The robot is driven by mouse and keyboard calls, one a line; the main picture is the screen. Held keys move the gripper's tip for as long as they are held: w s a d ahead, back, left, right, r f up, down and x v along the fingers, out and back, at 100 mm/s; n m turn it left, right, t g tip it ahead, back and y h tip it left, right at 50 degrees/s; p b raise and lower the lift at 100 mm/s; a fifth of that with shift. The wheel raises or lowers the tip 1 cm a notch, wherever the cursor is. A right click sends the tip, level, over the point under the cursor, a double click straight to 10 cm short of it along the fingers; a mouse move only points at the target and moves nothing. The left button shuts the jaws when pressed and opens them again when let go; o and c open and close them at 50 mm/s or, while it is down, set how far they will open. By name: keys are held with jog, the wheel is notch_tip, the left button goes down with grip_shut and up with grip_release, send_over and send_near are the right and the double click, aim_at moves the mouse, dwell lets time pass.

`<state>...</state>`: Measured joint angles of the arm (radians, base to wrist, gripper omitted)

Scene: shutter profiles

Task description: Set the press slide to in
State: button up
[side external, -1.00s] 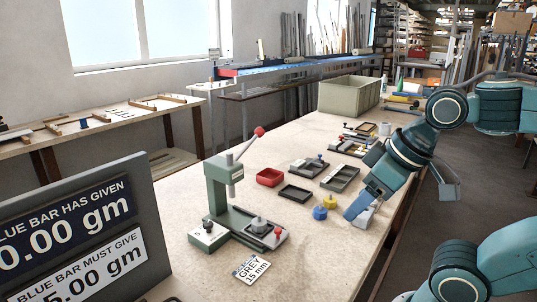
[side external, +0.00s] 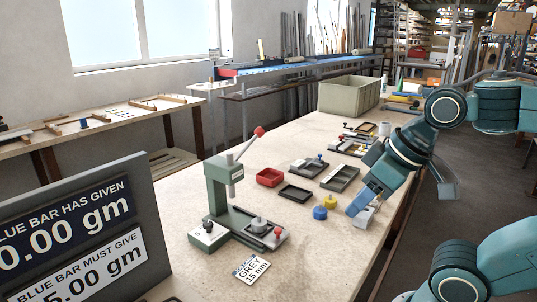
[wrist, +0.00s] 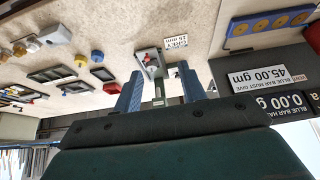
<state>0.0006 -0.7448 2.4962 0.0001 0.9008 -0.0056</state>
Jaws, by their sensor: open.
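The green press (side external: 217,188) stands on the bench, with a raised lever ending in a red ball. Its slide (side external: 262,233) carries a grey round piece (side external: 258,224) and a small red knob (side external: 277,232). The slide sits at the front right end of the press base, out from under the ram. In the wrist view the slide (wrist: 150,65) shows beyond my fingertips. My gripper (side external: 364,207) is open and empty, low over the bench to the right of the press and apart from it. Its blue fingers (wrist: 160,85) show in the wrist view.
A yellow knob (side external: 320,213) and a blue one (side external: 330,202) stand between my gripper and the press. A red tray (side external: 270,177) and dark trays (side external: 295,193) lie behind. A "GREY 15 mm" card (side external: 252,268) lies in front. A display board (side external: 80,240) stands left.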

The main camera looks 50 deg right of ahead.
jog(key=n+g, duration=0.6)
jog(key=n, duration=0.3)
send_over(278, 229)
notch_tip(278, 229, down, 7)
jog(key=shift+r, duration=0.1)
notch_tip(278, 229, down, 14)
jog(key=shift+r, duration=0.15)
dwell(0.4)
grip_shut()
